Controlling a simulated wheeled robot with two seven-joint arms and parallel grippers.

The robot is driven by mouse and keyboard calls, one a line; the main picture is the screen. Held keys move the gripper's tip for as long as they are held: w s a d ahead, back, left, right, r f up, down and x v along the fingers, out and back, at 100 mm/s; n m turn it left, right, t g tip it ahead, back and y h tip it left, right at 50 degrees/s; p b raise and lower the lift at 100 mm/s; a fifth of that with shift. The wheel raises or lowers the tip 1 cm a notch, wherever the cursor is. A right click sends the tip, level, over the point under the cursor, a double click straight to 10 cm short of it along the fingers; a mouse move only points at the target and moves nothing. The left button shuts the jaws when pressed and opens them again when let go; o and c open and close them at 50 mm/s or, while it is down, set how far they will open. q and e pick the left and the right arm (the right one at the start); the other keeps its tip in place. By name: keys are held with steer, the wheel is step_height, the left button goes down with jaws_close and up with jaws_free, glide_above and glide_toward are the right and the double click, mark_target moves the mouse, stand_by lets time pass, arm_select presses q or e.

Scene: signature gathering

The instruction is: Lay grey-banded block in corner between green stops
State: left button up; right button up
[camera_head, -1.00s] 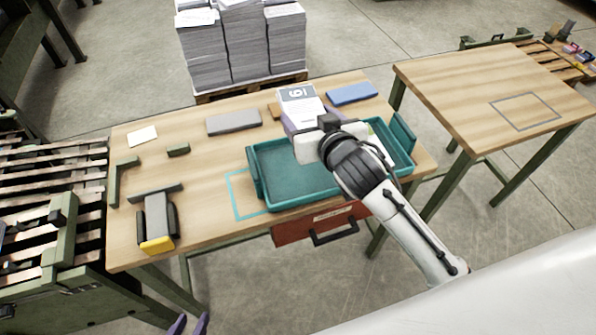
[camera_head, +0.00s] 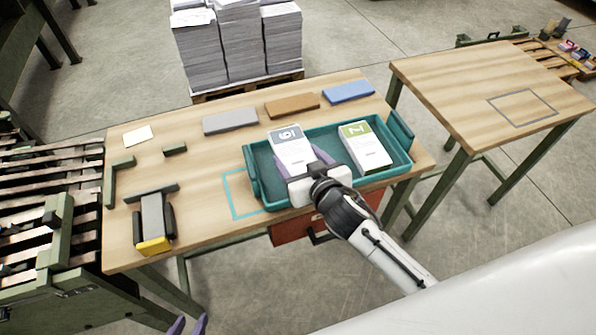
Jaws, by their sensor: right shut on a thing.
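The grey-banded block (camera_head: 291,155), white with a dark grey numbered band, is between the purple fingers of my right gripper (camera_head: 306,164). That gripper is shut on it over the left part of the teal tray (camera_head: 283,203). I cannot tell whether the block touches the tray floor. A green-banded block (camera_head: 364,148) lies in the tray's right part. The green stops, a long one (camera_head: 111,181) with a bend at its far end and a short one (camera_head: 174,149), stand at the table's left. My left gripper (camera_head: 188,325) shows only its purple fingertips, apart, at the bottom edge.
Grey (camera_head: 230,121), brown (camera_head: 292,105) and blue (camera_head: 349,92) flat pieces lie along the back of the table (camera_head: 200,185). A grey device with a yellow end (camera_head: 154,246) stands front left. A paper note (camera_head: 138,135) lies back left. The table between stops and tray is mostly clear.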

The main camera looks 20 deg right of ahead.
steer(key=shift+f+b, duration=0.3)
steer(key=shift+f, duration=2.05)
steer(key=shift+f, duration=0.2)
steer(key=o, duration=0.8)
steer(key=shift+f+b, duration=0.15)
steer(key=shift+b, duration=0.15)
steer(key=o, duration=0.4)
steer(key=shift+o, duration=0.2)
